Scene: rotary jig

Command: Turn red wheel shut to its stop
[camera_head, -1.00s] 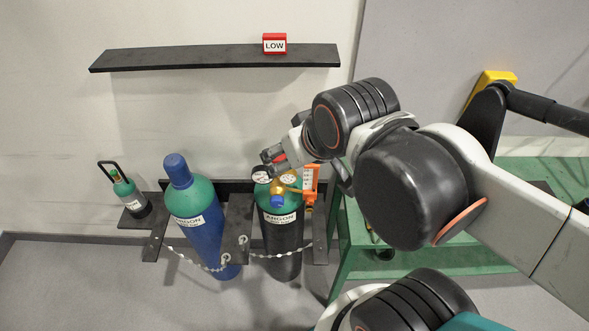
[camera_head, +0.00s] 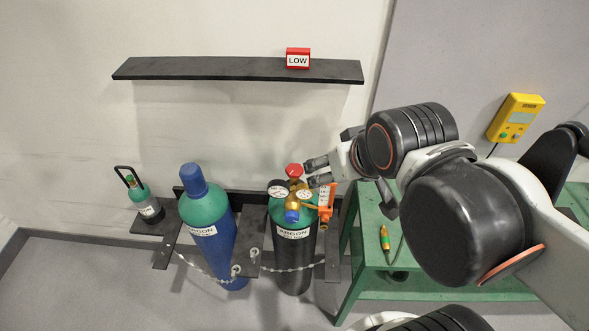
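The red wheel (camera_head: 294,170) sits on top of the brass regulator (camera_head: 296,196) of the right-hand cylinder (camera_head: 292,245), which has a green shoulder, a dark body and an ARGON label. My gripper (camera_head: 308,172) is just right of the wheel, its two dark fingers spread with a gap between them and nothing held. The fingertips point left at the wheel; whether they touch it I cannot tell. Two round gauges, left (camera_head: 278,188) and right (camera_head: 305,198), a blue knob (camera_head: 292,216) and an orange flowmeter (camera_head: 325,200) are close below.
A blue-and-green cylinder (camera_head: 212,235) and a small bottle (camera_head: 143,200) stand to the left, with chains in front. A black shelf (camera_head: 200,69) above carries a red LOW block (camera_head: 298,58). A green bench (camera_head: 440,285) and a yellow control box (camera_head: 515,118) are at right.

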